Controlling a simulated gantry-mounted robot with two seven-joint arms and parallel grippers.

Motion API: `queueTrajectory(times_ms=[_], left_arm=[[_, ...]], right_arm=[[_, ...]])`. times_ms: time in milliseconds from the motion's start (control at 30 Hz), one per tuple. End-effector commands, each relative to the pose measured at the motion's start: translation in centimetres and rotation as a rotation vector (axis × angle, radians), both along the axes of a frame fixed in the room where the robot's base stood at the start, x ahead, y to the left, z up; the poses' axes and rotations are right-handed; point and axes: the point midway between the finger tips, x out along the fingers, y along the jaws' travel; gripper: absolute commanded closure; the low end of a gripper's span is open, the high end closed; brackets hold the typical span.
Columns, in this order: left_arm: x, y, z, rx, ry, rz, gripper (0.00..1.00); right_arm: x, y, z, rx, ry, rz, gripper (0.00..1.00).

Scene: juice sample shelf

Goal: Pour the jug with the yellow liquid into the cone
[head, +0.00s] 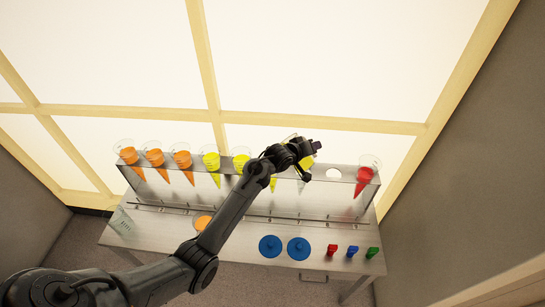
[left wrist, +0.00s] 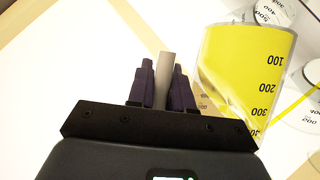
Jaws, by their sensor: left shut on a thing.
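The jug with yellow liquid (left wrist: 245,65) shows large at the right of the left wrist view, clear-walled with black volume marks. My left gripper (left wrist: 165,85) is shut on its grey handle (left wrist: 168,68). In the head view my left gripper (head: 303,152) is over the right half of the cone shelf and hides most of the jug. Yellow-filled cones (head: 211,161) sit in the middle of the shelf. A seemingly clear cone (head: 302,186) is partly hidden below the gripper. I cannot tell how far the jug is tilted. My right gripper is not in view.
The metal shelf (head: 333,203) also holds orange cones (head: 154,157) and a red cone (head: 365,175), with an empty hole (head: 333,174). On the table are an orange jug (head: 203,222), a clear vessel (head: 122,222), two blue lids (head: 270,246) and small red, blue and green items (head: 351,251).

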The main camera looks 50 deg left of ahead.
Motion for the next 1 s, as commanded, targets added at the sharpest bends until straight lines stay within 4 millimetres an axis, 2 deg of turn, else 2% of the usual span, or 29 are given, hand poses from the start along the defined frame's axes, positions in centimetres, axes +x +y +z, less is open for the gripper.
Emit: queueTrajectory(times_ms=[1000], left_arm=[[0.02,0.23,0.31,-0.037,-0.01,0.0,1.0]], right_arm=[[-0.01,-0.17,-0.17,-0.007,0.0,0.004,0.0]])
